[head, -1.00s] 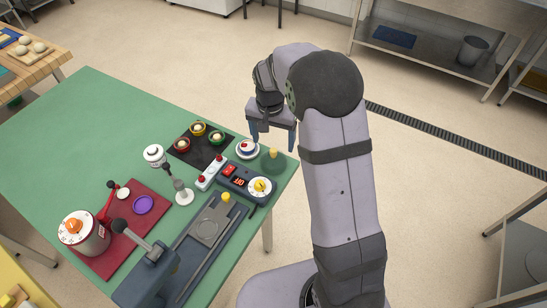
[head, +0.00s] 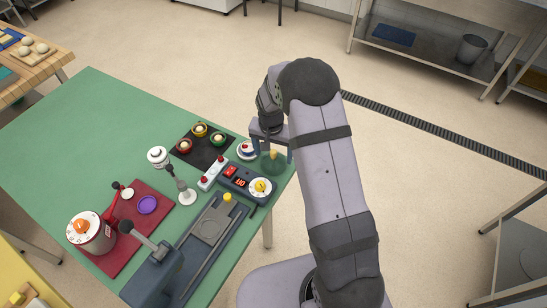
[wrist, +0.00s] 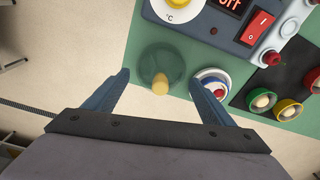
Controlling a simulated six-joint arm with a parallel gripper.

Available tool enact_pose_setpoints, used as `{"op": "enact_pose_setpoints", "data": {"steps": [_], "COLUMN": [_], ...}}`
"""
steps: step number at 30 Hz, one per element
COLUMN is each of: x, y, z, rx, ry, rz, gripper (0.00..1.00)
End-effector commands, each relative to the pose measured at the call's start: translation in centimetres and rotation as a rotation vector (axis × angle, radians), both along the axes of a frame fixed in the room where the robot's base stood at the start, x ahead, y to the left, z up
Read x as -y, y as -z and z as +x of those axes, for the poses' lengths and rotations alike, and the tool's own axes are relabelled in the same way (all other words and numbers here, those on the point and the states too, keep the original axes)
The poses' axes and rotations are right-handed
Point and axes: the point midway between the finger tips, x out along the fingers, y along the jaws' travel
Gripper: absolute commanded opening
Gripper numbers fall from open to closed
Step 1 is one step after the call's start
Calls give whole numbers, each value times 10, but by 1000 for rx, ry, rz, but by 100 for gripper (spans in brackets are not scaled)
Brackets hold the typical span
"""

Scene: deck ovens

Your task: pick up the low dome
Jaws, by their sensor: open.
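The low dome appears to be the greenish see-through dome with a yellow knob (head: 272,161), standing near the table's right corner. It also shows in the wrist view (wrist: 158,62), its knob toward me. My gripper (head: 270,150) is right at the dome, its fingers pointing down. In the wrist view, my gripper (wrist: 160,79) is open, with one finger on each side of the dome's knob and nothing held. Whether the fingers touch the dome cannot be told.
A control box with dial and red switch (head: 246,181) stands nearby. A dark mat (head: 201,158) holds small bowls. The green table (head: 90,130) is clear at left.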

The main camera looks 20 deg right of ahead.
Motion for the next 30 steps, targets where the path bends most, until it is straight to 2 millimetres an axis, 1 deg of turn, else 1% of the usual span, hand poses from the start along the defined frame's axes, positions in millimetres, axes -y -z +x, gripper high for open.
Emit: {"op": "enact_pose_setpoints", "data": {"steps": [8,9,11,12,13,15,27,30], "x": [0,0,0,0,0,0,0,0], "y": [2,2,2,2,2,3,5,3], "z": [0,0,0,0,0,0,-3,-3], "rx": [1,1,1,1,0,0,-7,-9], "ry": [0,0,0,0,0,0,-1,0], "rz": [0,0,1,1,0,0,0,0], "gripper": [77,67,53,43,37,32,31,31]}}
